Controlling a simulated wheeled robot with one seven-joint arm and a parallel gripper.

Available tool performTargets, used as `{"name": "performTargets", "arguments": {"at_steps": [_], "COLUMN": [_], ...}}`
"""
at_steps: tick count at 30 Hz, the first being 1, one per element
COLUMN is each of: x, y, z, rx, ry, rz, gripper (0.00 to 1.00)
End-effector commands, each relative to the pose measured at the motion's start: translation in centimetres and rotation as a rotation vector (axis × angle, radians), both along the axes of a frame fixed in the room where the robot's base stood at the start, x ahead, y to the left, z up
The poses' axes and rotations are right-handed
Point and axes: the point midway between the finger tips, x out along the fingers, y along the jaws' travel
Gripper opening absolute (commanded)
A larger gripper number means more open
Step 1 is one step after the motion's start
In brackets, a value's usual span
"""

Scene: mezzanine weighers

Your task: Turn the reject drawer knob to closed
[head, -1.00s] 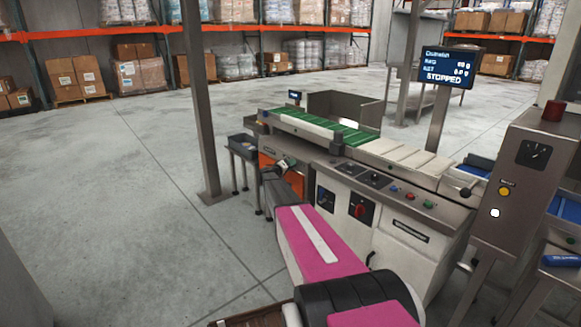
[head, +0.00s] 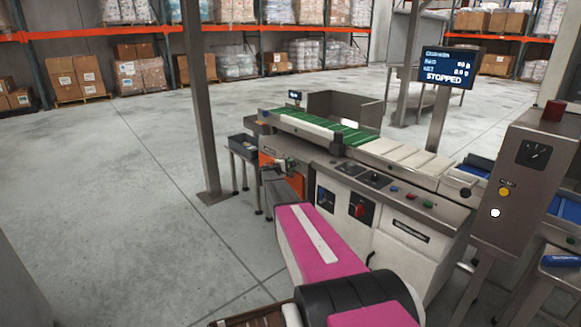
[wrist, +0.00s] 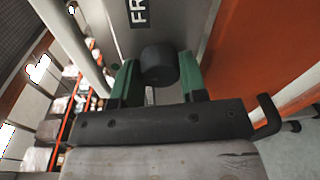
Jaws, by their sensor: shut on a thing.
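The black round knob (wrist: 159,64) is in the wrist view, in front of a grey panel on the weigher. The green fingers of my gripper (wrist: 157,76) are on either side of it, shut on it. In the head view my gripper (head: 284,165) is at the left end of the machine, beside the orange panel (head: 267,160). The knob cannot be made out there. Any position mark on the knob is not visible, so I cannot tell its setting.
The weigher (head: 403,240) has a red rotary switch (head: 359,210) on its front and a green belt (head: 310,130) on top. Its display (head: 446,67) reads STOPPED. A post (head: 200,110) stands left of it. A control box (head: 524,180) is at right. Floor at left is clear.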

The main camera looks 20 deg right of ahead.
Motion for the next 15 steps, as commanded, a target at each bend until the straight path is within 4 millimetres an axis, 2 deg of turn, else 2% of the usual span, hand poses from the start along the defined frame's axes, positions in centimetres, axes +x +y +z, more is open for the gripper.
{"name": "performTargets", "arguments": {"at_steps": [15], "x": [0.04], "y": [0.08], "z": [-0.11], "rx": [-0.162], "ry": [0.451], "rz": [0.0], "gripper": [0.15]}}
